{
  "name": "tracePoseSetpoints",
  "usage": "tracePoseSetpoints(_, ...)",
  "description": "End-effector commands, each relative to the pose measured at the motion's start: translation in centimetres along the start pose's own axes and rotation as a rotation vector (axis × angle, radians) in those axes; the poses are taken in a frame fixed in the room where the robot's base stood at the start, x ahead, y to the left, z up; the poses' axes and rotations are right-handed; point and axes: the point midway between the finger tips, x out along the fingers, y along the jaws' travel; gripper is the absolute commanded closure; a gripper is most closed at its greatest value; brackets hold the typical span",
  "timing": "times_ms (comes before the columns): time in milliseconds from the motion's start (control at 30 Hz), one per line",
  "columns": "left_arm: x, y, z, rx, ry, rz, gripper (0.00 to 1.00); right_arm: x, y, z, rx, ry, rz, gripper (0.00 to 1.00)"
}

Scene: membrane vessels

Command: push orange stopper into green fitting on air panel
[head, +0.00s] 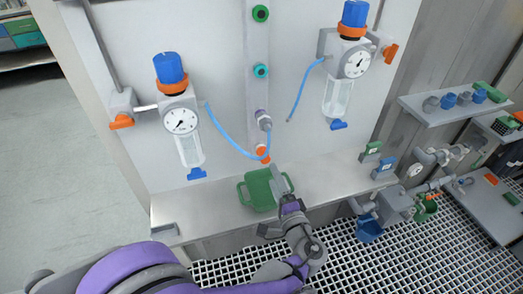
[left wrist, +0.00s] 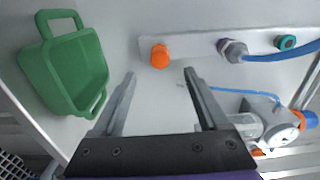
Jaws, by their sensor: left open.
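The orange stopper (head: 264,154) is at the low end of the grey strip on the air panel, below a metal coupling with a blue hose. In the left wrist view the stopper (left wrist: 160,56) sits between and just beyond my fingertips, untouched. Whether a fitting lies behind it is hidden. A green fitting (head: 260,13) is high on the strip and a teal-green one (head: 260,71) lower; the teal one also shows in the left wrist view (left wrist: 286,42). My left gripper (head: 280,181) is open and empty in front of the panel, below the stopper. My right gripper is out of view.
A green two-handled basket (head: 258,192) stands on the metal ledge (head: 330,183) beside my left gripper. Blue hoses (head: 228,142) hang across the panel. Gauge units (head: 180,120) flank the strip. The ledge's left part is mostly clear.

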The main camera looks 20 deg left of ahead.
Motion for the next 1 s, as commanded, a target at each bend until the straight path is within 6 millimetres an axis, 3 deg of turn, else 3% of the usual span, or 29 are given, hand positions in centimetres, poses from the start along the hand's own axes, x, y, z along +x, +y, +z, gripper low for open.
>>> tracePoseSetpoints(600,7.5,0.0,0.1,0.0,-0.003,0.001,0.24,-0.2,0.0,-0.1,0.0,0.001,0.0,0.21)
tracePoseSetpoints(1000,8.9,0.0,0.0,0.0,0.0,0.001,0.24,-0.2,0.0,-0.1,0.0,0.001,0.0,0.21)
